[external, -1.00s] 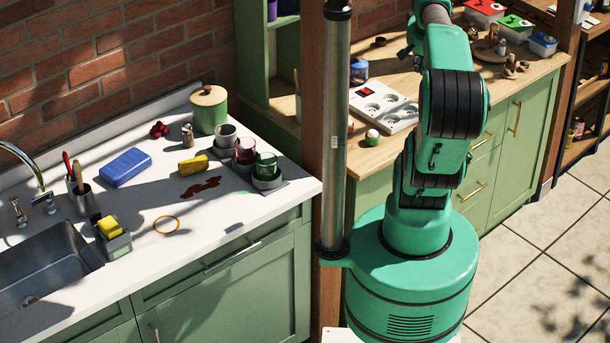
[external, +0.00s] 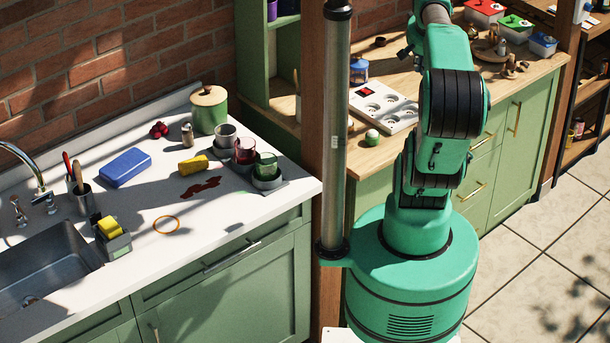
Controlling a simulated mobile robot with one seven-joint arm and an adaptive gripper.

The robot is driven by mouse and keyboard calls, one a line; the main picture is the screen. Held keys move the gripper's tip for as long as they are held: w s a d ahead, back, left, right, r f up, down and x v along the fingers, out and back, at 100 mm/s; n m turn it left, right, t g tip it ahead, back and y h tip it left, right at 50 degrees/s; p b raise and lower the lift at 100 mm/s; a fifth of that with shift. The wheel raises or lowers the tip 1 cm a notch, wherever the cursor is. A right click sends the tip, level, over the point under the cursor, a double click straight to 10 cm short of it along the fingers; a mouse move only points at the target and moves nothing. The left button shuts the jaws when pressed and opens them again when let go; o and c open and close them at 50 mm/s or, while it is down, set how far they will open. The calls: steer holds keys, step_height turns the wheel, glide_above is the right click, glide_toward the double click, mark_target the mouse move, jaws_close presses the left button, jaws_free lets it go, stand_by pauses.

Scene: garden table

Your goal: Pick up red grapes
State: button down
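A small dark red cluster (external: 159,130), which looks like the red grapes, lies on the white counter (external: 140,220) near the back wall. It sits between the blue box (external: 125,167) and the green canister (external: 209,112). My arm rises from its green base at the right and bends away over the wooden counter. My gripper cannot be made out; the end of the arm is hidden behind its own links or out of the frame. The arm is well apart from the grapes.
A small shaker (external: 187,134), a yellow block (external: 193,165) and a tray of cups (external: 245,150) stand near the grapes. A sink (external: 40,265) is at the left. A wooden post (external: 318,130) stands between the white counter and my arm.

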steer(key=c, duration=0.8)
jaws_free()
steer(key=shift+c, duration=0.2)
